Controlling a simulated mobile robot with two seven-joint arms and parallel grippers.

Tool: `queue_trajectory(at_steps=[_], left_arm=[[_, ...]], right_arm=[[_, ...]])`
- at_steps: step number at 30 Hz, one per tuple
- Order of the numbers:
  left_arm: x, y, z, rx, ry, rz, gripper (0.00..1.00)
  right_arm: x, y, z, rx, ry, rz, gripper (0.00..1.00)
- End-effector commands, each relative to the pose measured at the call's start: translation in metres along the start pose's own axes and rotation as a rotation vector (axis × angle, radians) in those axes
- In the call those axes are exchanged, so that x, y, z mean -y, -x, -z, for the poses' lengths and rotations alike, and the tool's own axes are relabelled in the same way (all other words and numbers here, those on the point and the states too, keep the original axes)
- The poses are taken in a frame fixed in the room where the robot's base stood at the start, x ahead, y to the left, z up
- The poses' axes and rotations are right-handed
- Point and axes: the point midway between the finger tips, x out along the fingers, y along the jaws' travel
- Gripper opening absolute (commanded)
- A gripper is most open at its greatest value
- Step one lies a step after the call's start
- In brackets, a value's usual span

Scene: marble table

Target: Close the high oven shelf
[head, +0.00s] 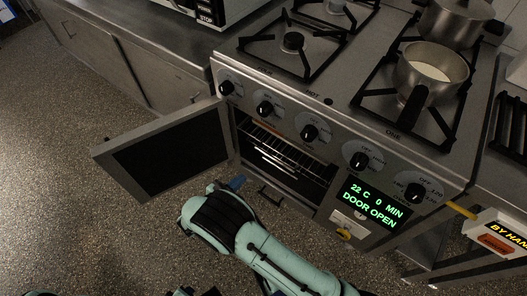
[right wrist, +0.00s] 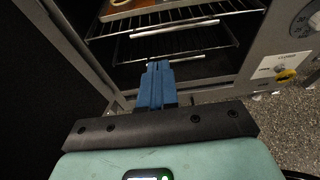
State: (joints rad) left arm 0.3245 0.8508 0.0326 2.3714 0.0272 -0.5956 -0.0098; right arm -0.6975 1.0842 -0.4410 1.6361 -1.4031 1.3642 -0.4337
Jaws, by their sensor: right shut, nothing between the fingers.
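The oven (head: 285,165) stands with its door (head: 170,150) swung wide open to the left. Wire shelves show inside it; the high shelf (right wrist: 180,18) runs across the top of the right wrist view, with part of a brownish object on it. A lower shelf (right wrist: 180,52) lies beneath. In the head view the shelves (head: 285,150) appear near the oven mouth; how far each is pulled out I cannot tell. My right gripper (head: 238,183), also in the right wrist view (right wrist: 159,68), is shut and empty, in front of the opening below the shelves. My left gripper is not in view.
The display (head: 375,206) reads "DOOR OPEN". Several knobs (head: 310,132) line the front above the opening. A pot with a handle (head: 430,70) stands on the burners. The speckled floor to the left is clear.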

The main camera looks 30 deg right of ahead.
Motion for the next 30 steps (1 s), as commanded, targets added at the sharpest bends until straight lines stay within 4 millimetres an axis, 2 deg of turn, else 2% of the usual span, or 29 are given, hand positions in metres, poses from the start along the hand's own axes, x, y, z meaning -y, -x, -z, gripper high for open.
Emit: queue_trajectory(at_steps=[2,5,8,21,25,30], left_arm=[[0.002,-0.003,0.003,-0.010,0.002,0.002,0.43],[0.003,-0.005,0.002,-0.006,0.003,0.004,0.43],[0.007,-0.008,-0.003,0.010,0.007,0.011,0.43],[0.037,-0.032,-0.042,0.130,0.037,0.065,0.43],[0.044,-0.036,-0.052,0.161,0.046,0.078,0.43],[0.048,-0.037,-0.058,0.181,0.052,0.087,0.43]], right_arm=[[-0.002,0.005,0.002,0.021,-0.008,-0.015,0.00],[-0.002,0.000,0.001,0.028,-0.014,-0.015,0.00],[-0.002,-0.015,0.000,0.027,-0.013,-0.013,0.00],[-0.003,-0.105,-0.001,0.025,-0.013,-0.011,0.00],[-0.004,-0.122,-0.002,0.025,-0.012,-0.013,0.00],[-0.004,-0.133,-0.003,0.024,-0.012,-0.014,0.00]])
